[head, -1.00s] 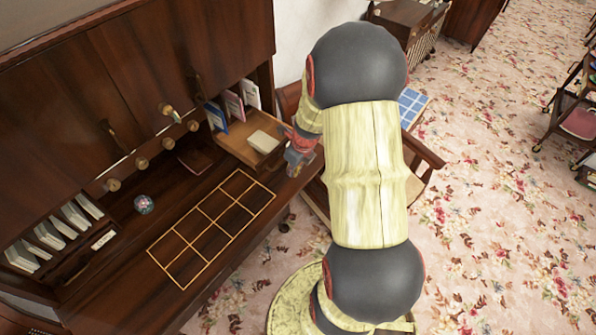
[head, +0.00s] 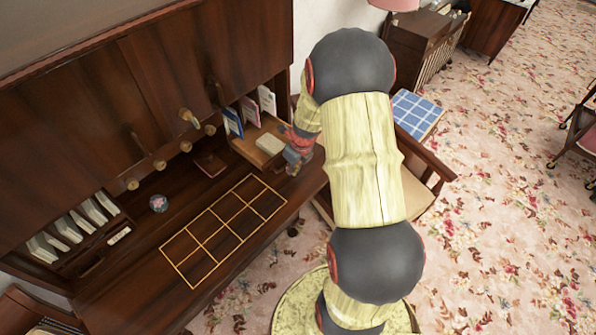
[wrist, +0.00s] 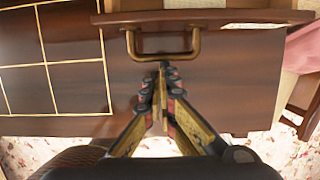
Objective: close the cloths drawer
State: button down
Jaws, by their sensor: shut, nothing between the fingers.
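The open drawer (head: 247,150) sticks out at the right end of the dark wooden desk, with a pale folded block, perhaps cloth (head: 270,144), inside. I cannot read any label on it. In the wrist view the drawer front (wrist: 225,17) runs across the top, with a brass handle (wrist: 130,43) in its middle. My gripper (wrist: 160,70) is shut and empty, its fingertips just below the handle bar in the picture. I cannot tell whether they touch it. In the head view my gripper (head: 295,158) is at the drawer's front end, partly hidden by my arm.
The desk top (head: 150,245) carries a gold-lined grid (head: 222,235) and a small round ornament (head: 158,203). Upright booklets (head: 250,112) stand behind the drawer. A wooden chair (head: 428,165) stands right of my arm. Flowered carpet (head: 500,230) is open at the right.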

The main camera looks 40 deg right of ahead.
aim_at(257, 150)
jog(key=w+p, duration=0.2)
jog(key=w, duration=0.3)
jog(key=w+a+p, duration=0.1)
jog(key=w+p, duration=0.2)
jog(key=w, duration=0.3)
jog(key=w+p, duration=0.2)
jog(key=w, duration=0.4)
jog(key=shift+a+p, duration=0.15)
jog(key=shift+p, duration=0.2)
